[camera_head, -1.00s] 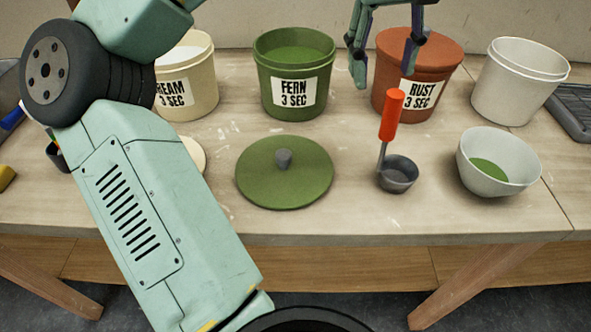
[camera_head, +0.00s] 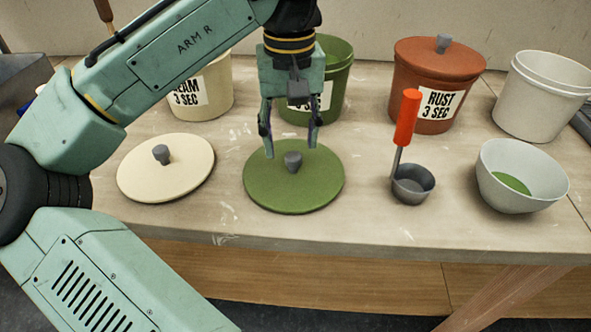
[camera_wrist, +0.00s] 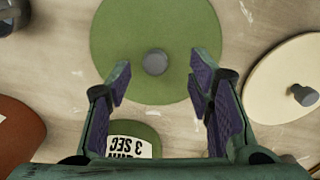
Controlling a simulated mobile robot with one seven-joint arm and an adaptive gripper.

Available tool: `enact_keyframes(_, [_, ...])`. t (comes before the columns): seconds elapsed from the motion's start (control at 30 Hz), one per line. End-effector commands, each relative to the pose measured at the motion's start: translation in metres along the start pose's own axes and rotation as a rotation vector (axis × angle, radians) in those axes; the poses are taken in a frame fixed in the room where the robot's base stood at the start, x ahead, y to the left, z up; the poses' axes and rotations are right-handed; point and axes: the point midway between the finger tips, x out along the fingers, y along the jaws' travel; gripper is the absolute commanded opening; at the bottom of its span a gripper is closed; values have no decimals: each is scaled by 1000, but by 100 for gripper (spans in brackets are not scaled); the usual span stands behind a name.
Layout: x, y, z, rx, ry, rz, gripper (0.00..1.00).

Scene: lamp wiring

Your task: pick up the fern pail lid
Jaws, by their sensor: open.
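The fern pail lid is a green disc (camera_head: 294,190) with a grey knob (camera_head: 293,161), lying flat on the table in front of the green fern pail (camera_head: 336,75). My gripper (camera_head: 291,150) is open and empty, pointing down just above the lid, its fingers to either side of the knob in the head view. In the wrist view the lid (camera_wrist: 155,25) shows beyond my fingertips (camera_wrist: 160,78), with its knob (camera_wrist: 155,62) roughly centred between them. My gripper hides much of the fern pail in the head view. I cannot tell the exact height left above the knob.
A cream lid (camera_head: 166,175) lies left of the green lid. A grey ladle cup with an orange handle (camera_head: 407,118) and a white bowl (camera_head: 522,180) holding some green stand to the right. Cream (camera_head: 203,88), lidded rust (camera_head: 437,90) and white (camera_head: 540,97) pails stand behind.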

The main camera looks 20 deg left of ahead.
Motion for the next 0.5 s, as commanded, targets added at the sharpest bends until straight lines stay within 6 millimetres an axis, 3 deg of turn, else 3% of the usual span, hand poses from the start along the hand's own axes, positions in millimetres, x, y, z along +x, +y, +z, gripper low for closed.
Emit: enact_keyframes(0.5, [54, 5, -5, 0, 0, 1, 48])
